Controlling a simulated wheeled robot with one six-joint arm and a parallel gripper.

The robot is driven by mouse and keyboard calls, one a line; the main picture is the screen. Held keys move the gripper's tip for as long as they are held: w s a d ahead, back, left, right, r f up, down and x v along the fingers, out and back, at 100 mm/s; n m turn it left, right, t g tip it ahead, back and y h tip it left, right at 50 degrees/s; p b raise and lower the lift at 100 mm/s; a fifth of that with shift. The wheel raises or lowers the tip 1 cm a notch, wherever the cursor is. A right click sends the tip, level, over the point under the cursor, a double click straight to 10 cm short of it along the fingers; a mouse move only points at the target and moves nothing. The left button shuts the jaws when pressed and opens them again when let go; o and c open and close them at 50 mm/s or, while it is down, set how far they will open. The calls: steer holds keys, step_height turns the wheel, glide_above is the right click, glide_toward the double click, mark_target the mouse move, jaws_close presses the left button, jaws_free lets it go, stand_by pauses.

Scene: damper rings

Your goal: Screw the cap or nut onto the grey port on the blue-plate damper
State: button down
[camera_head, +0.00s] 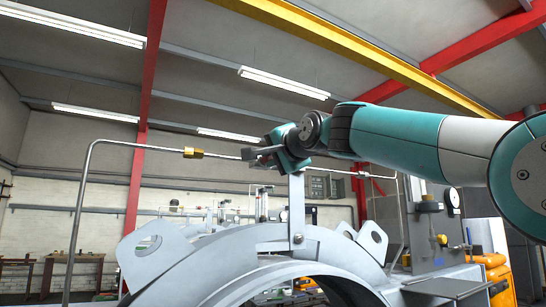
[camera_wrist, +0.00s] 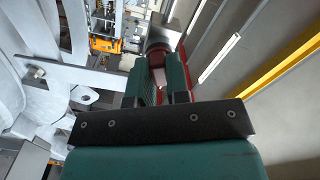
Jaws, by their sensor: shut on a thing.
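My gripper (camera_head: 262,154) is in the upper middle of the head view, above the large grey ring (camera_head: 235,262). In the wrist view my gripper (camera_wrist: 158,72) has its two fingers shut on a small dark reddish part (camera_wrist: 157,76), mostly hidden between them. I cannot tell whether it is a cap or a nut. A dark round piece (camera_wrist: 157,50) and a grey block (camera_wrist: 163,31) show just beyond the fingertips; I cannot tell whether they touch the held part. I cannot make out the grey port or a blue plate clearly in either view.
A thin bent pipe (camera_head: 78,225) with a brass fitting (camera_head: 193,152) runs toward my gripper from the left. A grey upright bar (camera_head: 297,205) stands just below my gripper. Lugs (camera_head: 148,246) rise from the ring. A gauge (camera_head: 451,199) stands at the right.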

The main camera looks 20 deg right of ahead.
steer(key=m, duration=1.8)
steer(key=shift+w+f+m, duration=0.1)
steer(key=shift+f+m, duration=0.05)
steer(key=shift+m, duration=0.25)
steer(key=c, duration=1)
jaws_free()
steer(key=s+b, duration=0.2)
steer(key=s, duration=0.1)
steer(key=s+d, duration=0.1)
steer(key=s, duration=0.1)
steer(key=shift+b, duration=0.4)
